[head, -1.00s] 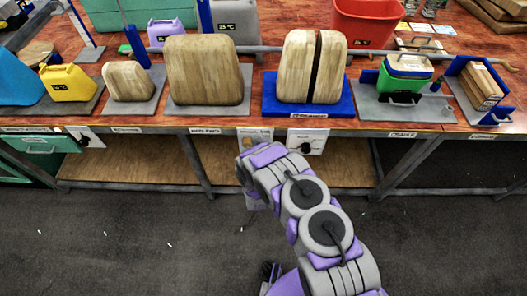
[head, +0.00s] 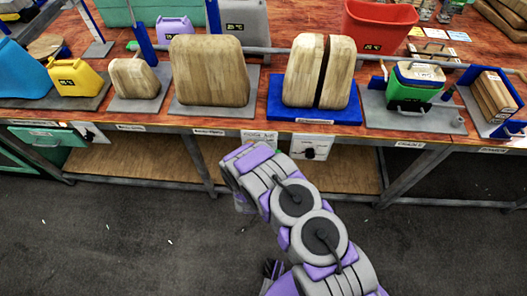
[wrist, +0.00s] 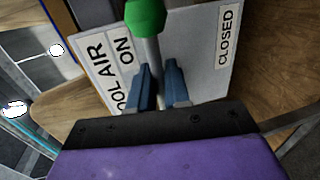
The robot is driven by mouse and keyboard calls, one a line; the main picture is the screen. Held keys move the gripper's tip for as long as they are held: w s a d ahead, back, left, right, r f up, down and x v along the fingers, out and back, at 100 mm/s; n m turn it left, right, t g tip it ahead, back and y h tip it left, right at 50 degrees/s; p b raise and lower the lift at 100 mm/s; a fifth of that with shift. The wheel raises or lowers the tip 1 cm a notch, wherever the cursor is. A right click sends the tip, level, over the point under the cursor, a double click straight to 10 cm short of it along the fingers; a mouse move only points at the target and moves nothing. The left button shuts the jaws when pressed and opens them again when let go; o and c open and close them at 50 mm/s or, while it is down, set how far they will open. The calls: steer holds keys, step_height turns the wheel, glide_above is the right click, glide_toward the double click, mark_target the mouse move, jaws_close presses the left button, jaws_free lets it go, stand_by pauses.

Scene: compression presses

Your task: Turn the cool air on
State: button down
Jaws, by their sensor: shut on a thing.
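The cool air panel (wrist: 195,50) fills much of the wrist view, with "COOL AIR", "ON" and "CLOSED" labels. Its lever has a grey shaft and a green knob (wrist: 146,16), pointing up the picture between the ON and CLOSED labels. My gripper (wrist: 158,72) is shut on the lever shaft just below the knob, one blue finger on each side. In the head view the top of the panel (head: 259,135) shows at the bench's front edge. My arm hides the lever and my fingers there.
A white panel with a black knob (head: 310,148) is just right of the cool air panel. The bench (head: 262,75) carries wooden blocks on presses (head: 208,70), a yellow can (head: 77,79) and a red bin (head: 378,27). The dark floor (head: 130,240) in front is clear.

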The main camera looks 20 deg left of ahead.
steer(key=shift+a, duration=0.2)
steer(key=c, duration=1.3)
jaws_free()
steer(key=shift+a+f, duration=0.1)
steer(key=shift+a, duration=0.05)
steer(key=shift+s+d, duration=0.2)
steer(key=shift+s, duration=0.15)
steer(key=p+v, duration=0.4)
steer(key=v, duration=1.2)
steer(key=shift+s, duration=0.3)
